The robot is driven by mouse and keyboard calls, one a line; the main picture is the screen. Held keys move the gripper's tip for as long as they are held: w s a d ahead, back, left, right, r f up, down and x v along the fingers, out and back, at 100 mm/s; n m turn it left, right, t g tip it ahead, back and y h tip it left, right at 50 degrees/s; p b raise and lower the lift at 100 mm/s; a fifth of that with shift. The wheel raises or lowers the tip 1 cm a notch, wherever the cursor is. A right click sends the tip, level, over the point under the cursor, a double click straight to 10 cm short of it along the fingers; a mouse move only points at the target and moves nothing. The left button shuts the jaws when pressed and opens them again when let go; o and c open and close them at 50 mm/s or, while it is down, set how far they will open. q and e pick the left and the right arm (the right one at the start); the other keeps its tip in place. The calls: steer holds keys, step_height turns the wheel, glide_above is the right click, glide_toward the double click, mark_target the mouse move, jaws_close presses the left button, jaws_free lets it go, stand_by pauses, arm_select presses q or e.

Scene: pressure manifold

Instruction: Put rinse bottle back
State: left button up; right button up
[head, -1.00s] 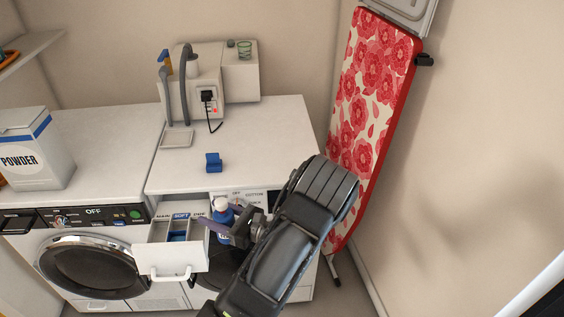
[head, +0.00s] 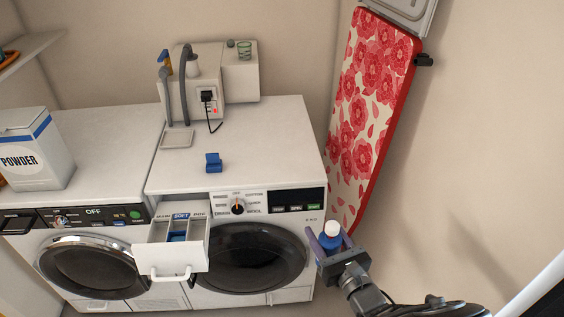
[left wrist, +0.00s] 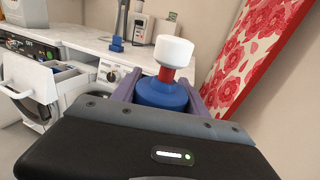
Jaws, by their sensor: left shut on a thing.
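The rinse bottle (head: 330,243) is blue with a white cap. My left gripper (head: 329,238) is shut on it and holds it roughly upright, in the air off the right front corner of the right-hand washer. In the left wrist view the bottle (left wrist: 162,95) stands between the two purple-grey fingers, with a red neck under its white cap; its lower part is hidden behind the gripper body. My right gripper is not in view.
The right washer's detergent drawer (head: 158,255) is pulled open. A blue clip-like piece (head: 213,162) and a shallow tray (head: 177,139) lie on its top (head: 270,145), near a white dispenser unit (head: 205,85). A powder box (head: 35,150) stands left. A floral ironing board (head: 370,110) leans right.

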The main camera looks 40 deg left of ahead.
arm_select(q)
steer(key=d+r+m+t+h, duration=0.1)
steer(key=d+r+t, duration=0.1)
steer(key=d, duration=0.3)
steer(key=w+a+f+m+b, duration=0.1)
steer(key=w+f+b, duration=0.1)
steer(key=w, duration=0.4)
steer(key=w+a+f+b, duration=0.1)
steer(key=w+f, duration=0.2)
steer(key=w, duration=0.2)
steer(key=w+a+r+t+h+b, duration=0.1)
steer(key=w+a+r+b, duration=0.15)
steer(key=w+a, duration=0.55)
steer(key=w+a+r+b, duration=0.1)
steer(key=a+r, duration=0.3)
steer(key=a, duration=0.4)
steer(key=w+a+r+b, duration=0.2)
steer(key=a+r, duration=0.2)
steer(key=a, duration=0.5)
steer(key=w+a+r+b, duration=0.1)
steer(key=a+r, duration=0.3)
steer(key=a, duration=0.5)
steer(key=shift+w+a+r, duration=0.25)
steer(key=shift+w, duration=0.35)
steer(key=shift+f, duration=0.1)
step_height(320, 180, down, 6)
